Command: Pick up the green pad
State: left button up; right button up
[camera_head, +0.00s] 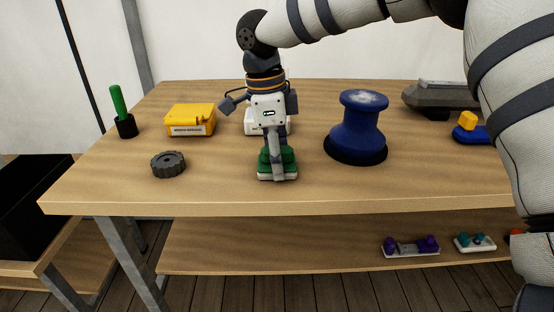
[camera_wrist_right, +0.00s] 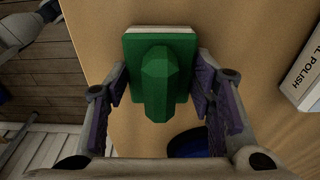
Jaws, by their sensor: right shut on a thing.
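The green pad (camera_head: 290,158) has a green handle on top and a white layer underneath. It is at the front middle of the table in the head view, upright, and its underside appears to be at the table top. It also shows in the wrist view (camera_wrist_right: 160,72), between the fingers. My right gripper (camera_head: 277,160) comes down over the pad from above and is shut on it, one finger on each side. The near finger hides part of the pad in the head view. My left gripper is in neither view.
A blue spool-shaped thing (camera_head: 357,130) stands right of the pad. A dark knobbed disc (camera_head: 168,164), a yellow case (camera_head: 190,119) and a green-handled tool (camera_head: 119,103) are on the left. A white box (camera_head: 252,122) is behind my gripper. The table's front edge (camera_head: 300,203) is close.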

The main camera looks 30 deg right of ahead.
jog(key=shift+r, duration=0.3)
jog(key=r, duration=0.3)
jog(key=shift+s+a+r, duration=0.1)
jog(key=shift+s+r, duration=0.1)
jog(key=s+a+r+p, duration=0.1)
jog(key=s+a+r, duration=0.2)
jog(key=s+r, duration=0.6)
jog(key=s, duration=0.4)
jog(key=shift+a+p, duration=0.3)
jog(key=shift+a, duration=0.1)
jog(key=o, duration=0.6)
jog(key=c, duration=0.5)
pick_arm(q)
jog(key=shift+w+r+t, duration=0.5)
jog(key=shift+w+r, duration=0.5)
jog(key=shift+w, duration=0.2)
pick_arm(e)
jog(key=shift+o, duration=0.2)
jog(key=shift+w, duration=0.1)
